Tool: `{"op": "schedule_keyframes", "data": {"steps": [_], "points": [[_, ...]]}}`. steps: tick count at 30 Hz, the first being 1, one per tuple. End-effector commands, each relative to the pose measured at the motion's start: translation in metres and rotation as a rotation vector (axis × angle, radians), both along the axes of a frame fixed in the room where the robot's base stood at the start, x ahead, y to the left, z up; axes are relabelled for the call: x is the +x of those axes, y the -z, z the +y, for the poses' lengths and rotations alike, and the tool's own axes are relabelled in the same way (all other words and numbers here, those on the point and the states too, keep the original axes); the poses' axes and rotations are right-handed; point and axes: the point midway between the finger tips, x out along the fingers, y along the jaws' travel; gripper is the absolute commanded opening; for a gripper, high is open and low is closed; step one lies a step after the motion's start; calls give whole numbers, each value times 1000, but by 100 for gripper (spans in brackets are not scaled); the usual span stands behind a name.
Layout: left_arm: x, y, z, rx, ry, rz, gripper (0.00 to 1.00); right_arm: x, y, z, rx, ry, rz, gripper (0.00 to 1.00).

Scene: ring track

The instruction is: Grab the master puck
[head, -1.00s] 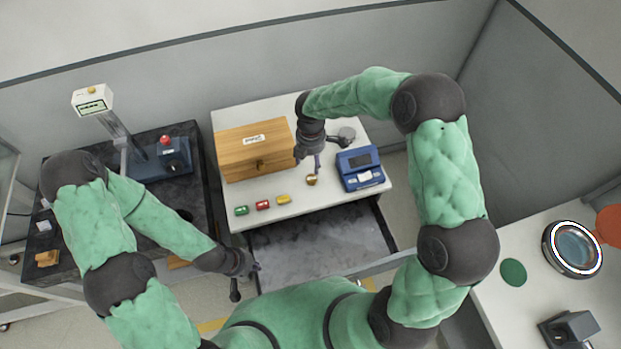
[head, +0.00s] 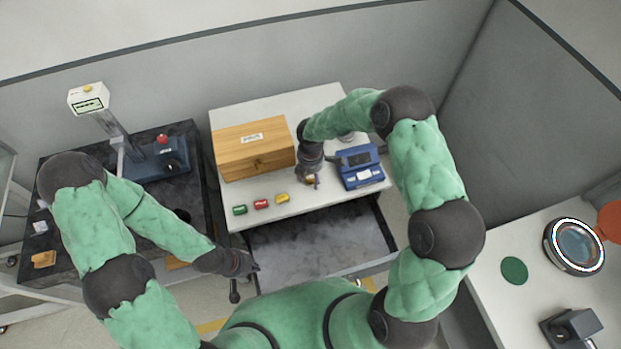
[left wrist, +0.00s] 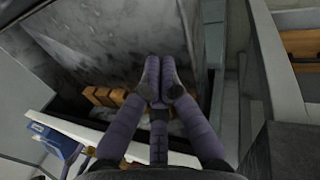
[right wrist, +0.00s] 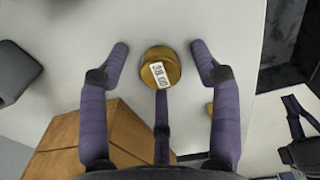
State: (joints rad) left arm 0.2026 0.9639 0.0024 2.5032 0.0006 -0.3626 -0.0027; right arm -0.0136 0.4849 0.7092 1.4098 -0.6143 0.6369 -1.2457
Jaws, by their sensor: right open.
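The master puck (right wrist: 160,70) is a small round brass puck with a white label reading about 38.00. It rests on the white tabletop (head: 236,214). In the head view the puck (head: 312,181) is partly covered by my right gripper (head: 311,178). In the right wrist view my right gripper (right wrist: 160,47) is open, with a finger on each side of the puck and a third below it. Gaps show between the side fingers and the puck. My left gripper (head: 243,273) is away from the table near my body. In the left wrist view its fingertips (left wrist: 160,62) are together and empty.
A wooden box (head: 252,150) stands left of the puck and a blue device (head: 360,166) close on its right. Green (head: 240,210), red (head: 261,204) and yellow (head: 283,198) blocks lie toward the front edge. An open drawer (head: 315,243) juts out below.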

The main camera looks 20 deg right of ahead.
Motion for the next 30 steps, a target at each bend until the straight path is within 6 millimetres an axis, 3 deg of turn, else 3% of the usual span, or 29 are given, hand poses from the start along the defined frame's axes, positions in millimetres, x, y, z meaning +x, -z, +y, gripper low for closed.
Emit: {"op": "schedule_keyframes", "data": {"steps": [5,9,12,23,30], "points": [[0,0,0,0,0,0,0,0,-1,0,0,0,-1,64],[0,0,0,0,0,0,0,0,-1,0,0,0,-1,24],[0,0,0,0,0,0,0,0,-1,0,0,0,-1,0],[0,-1,0,0,0,0,0,1,-3,0,0,0,-2,0],[0,-4,0,0,0,0,0,2,-24,0,0,0,-5,0]]}}
